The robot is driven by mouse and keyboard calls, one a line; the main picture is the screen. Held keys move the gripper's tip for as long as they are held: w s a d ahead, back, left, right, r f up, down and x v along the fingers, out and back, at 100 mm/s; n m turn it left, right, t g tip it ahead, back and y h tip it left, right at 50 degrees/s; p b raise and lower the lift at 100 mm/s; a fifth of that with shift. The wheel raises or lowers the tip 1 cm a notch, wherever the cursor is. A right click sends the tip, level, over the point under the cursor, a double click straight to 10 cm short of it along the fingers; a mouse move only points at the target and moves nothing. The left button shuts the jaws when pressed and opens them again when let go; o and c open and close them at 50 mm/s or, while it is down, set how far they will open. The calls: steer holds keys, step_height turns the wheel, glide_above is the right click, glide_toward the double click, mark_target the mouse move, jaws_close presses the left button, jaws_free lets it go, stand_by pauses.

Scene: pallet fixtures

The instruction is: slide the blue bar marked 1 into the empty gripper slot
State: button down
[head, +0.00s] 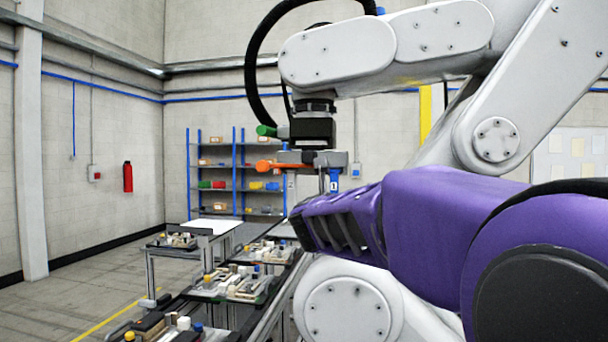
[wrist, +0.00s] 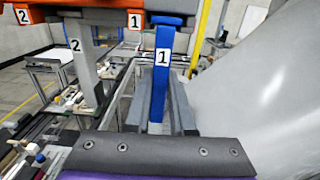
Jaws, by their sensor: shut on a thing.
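My gripper is shut on the blue bar; the contact itself is not clear.
Orange parts with labels 2 and 1 (wrist: 110,30) cross the top of the wrist view. Benches with fixtures and small parts (head: 240,284) stand at the lower left. A blue-framed shelf (head: 236,172) stands at the back. Floor at the left is free.

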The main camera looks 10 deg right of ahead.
steer(key=shift+w+d, duration=0.1)
steer(key=shift+w, duration=0.1)
steer(key=shift+x, duration=0.9)
steer(key=shift+b, duration=0.4)
steer(key=c, duration=0.7)
jaws_free()
steer(key=shift+f, duration=0.1)
steer(key=shift+s, duration=0.15)
